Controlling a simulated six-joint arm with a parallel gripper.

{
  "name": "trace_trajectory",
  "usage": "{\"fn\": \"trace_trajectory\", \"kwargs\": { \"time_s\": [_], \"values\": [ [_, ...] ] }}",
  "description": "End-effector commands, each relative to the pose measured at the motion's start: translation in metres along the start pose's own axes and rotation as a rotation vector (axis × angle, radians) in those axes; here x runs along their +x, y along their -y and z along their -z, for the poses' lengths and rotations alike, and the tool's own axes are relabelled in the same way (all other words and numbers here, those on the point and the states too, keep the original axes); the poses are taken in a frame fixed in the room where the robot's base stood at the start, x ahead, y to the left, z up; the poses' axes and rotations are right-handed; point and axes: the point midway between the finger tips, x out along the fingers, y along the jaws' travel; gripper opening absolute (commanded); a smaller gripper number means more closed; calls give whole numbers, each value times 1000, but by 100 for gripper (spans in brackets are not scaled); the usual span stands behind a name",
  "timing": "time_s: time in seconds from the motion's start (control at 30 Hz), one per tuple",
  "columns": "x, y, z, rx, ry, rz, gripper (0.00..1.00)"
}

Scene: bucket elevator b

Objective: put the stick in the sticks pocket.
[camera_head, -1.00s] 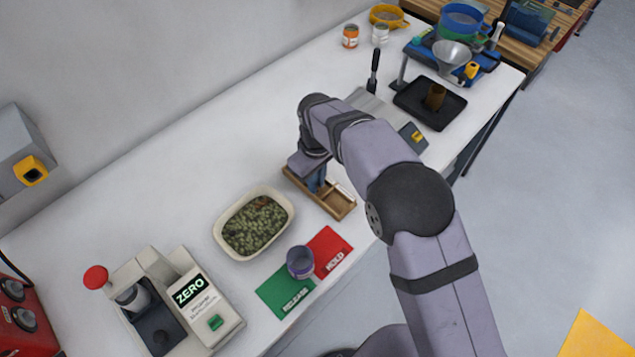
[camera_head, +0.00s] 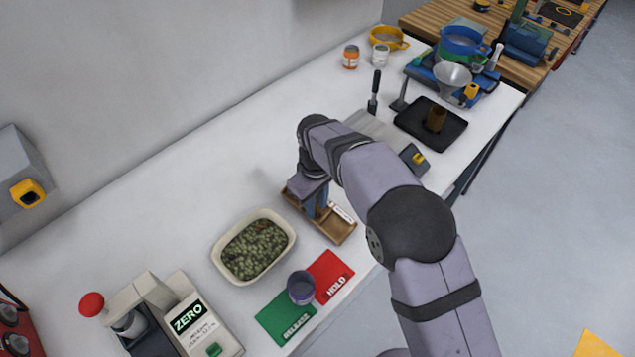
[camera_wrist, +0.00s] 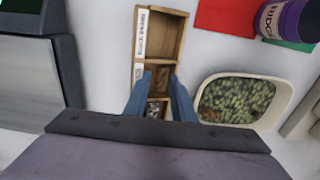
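A wooden tray (camera_wrist: 182,35) with divided pockets lies on the white bench; in the head view its front end (camera_head: 341,233) shows beyond my gripper. White labels (camera_wrist: 142,32) run along one wall; their lettering is too small to read surely. My gripper (camera_wrist: 159,78) points down over the tray's near pocket, its two blue fingers apart with bare wood showing between the tips. In the head view my gripper (camera_head: 316,205) is low over the tray's back end. A small pale and dark item (camera_wrist: 154,109) lies between the fingers, too unclear to name. I cannot make out a stick.
A cream dish of green buds (camera_head: 253,249) stands left of the tray. A purple jar (camera_head: 301,288) stands across the green release mat (camera_head: 284,320) and red hold mat (camera_head: 332,277). A grey device (camera_head: 375,128) is behind the arm.

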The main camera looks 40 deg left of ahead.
Motion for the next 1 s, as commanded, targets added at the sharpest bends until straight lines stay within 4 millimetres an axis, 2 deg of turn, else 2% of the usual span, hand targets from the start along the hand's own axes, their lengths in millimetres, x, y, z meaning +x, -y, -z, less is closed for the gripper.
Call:
{"fn": "trace_trajectory", "kwargs": {
  "time_s": [0.03,0.33,0.53,0.7,1.0],
  "values": [
    [4,3,-4,0,12,8,29],
    [-58,0,-2,0,8,4,29],
    [-89,-1,-2,1,9,3,29],
    [-102,-1,-2,1,10,4,29],
    [-106,-2,-4,5,12,4,29]
  ]
}}
